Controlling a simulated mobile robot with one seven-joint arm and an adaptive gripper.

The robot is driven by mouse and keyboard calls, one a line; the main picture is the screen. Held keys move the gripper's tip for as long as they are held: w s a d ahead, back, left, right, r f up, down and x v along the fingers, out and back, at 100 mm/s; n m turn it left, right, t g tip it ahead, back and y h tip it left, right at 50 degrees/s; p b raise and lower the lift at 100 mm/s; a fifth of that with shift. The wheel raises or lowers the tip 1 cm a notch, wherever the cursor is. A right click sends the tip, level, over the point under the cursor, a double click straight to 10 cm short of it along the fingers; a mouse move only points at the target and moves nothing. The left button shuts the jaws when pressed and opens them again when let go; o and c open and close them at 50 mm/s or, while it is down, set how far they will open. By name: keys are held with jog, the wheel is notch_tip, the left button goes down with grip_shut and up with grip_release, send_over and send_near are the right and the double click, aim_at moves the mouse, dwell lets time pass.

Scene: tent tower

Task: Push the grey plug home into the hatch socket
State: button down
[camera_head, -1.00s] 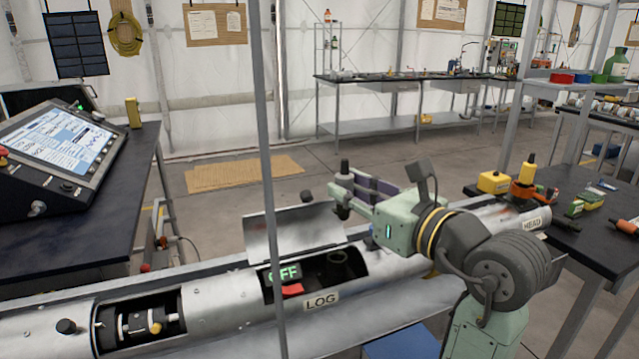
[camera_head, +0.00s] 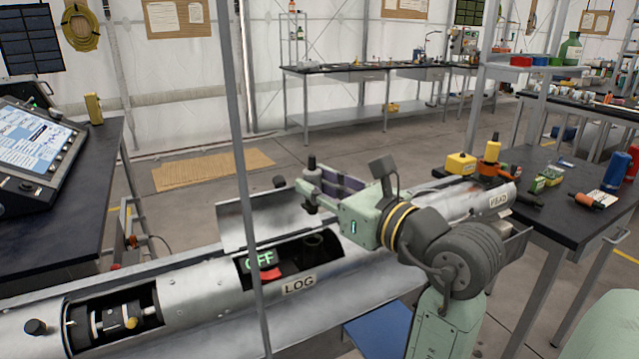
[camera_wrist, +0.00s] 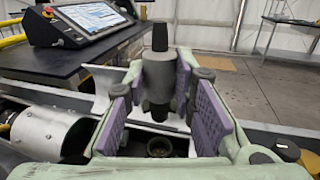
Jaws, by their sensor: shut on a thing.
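The grey plug (camera_head: 311,187) is dark, upright, with a narrow top knob and a wider body. My gripper (camera_head: 322,190) is shut on it, and the purple finger pads hold it on both sides. In the wrist view the plug (camera_wrist: 158,78) stands between the pads. The hatch socket (camera_head: 313,241) is a dark round cup inside the open LOG hatch of the silver tube (camera_head: 200,292). The plug is above the socket and apart from it. In the wrist view the socket (camera_wrist: 159,148) shows below the plug.
The raised hatch lid (camera_head: 262,218) stands behind the opening. A lit OFF sign (camera_head: 258,260) and a red part (camera_head: 269,273) are left of the socket. A thin grey pole (camera_head: 245,150) crosses the view. A black table (camera_head: 550,215) with several items stands right.

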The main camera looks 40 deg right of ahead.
aim_at(317, 208)
jog(key=shift+f+b, duration=1.45)
jog(key=shift+f, duration=0.65)
jog(key=shift+f+b, duration=1.15)
jog(key=shift+f, duration=0.25)
jog(key=c, duration=1.3)
grip_release()
jog(key=s, duration=1.2)
